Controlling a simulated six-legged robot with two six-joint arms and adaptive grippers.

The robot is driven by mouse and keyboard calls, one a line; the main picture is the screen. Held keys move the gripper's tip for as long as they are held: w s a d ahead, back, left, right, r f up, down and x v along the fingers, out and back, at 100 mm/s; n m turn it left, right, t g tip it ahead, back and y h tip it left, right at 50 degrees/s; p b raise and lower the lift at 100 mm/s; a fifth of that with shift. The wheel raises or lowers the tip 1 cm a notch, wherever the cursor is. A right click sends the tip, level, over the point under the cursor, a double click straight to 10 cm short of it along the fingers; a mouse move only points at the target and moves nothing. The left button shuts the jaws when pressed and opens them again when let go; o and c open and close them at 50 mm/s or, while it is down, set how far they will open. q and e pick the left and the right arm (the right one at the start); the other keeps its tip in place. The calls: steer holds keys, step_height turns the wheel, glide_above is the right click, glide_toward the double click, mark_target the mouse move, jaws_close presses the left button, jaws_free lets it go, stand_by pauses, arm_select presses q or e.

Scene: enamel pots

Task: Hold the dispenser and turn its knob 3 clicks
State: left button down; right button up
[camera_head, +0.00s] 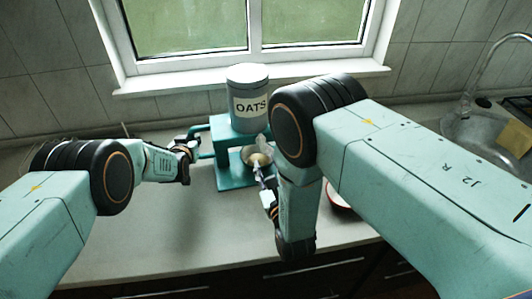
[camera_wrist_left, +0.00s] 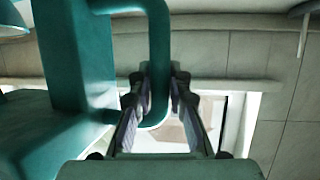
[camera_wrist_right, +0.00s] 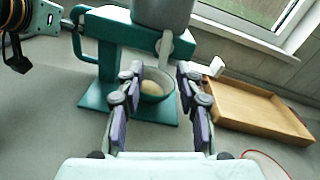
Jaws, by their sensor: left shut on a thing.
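The dispenser is a teal stand (camera_head: 222,140) bearing a grey canister marked OATS (camera_head: 248,98); the stand also shows in the right wrist view (camera_wrist_right: 104,75). My left gripper (camera_head: 188,154) is shut on the teal side handle (camera_wrist_left: 159,45), whose bar runs between its fingers in the left wrist view. My right gripper (camera_wrist_right: 161,78) is open and empty in front of the dispenser. Beyond its fingers are a pale grey spout-like piece (camera_wrist_right: 167,46) and a small white piece (camera_wrist_right: 216,66); I cannot tell for sure which is the knob.
A bowl with pale contents (camera_wrist_right: 152,86) stands on the dispenser's base. A wooden tray (camera_wrist_right: 255,108) lies to its right. A red-rimmed dish (camera_head: 340,202) is partly hidden by my right arm. A sink (camera_head: 470,128) is at far right. The front left counter is clear.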

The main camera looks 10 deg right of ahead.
mark_target(262, 143)
steer(key=s+r+n, duration=0.1)
steer(key=s+n, duration=0.1)
steer(key=n, duration=1.5)
steer(key=s+n, duration=0.2)
steer(key=n, duration=1.5)
steer(key=w, duration=1.2)
jaws_close()
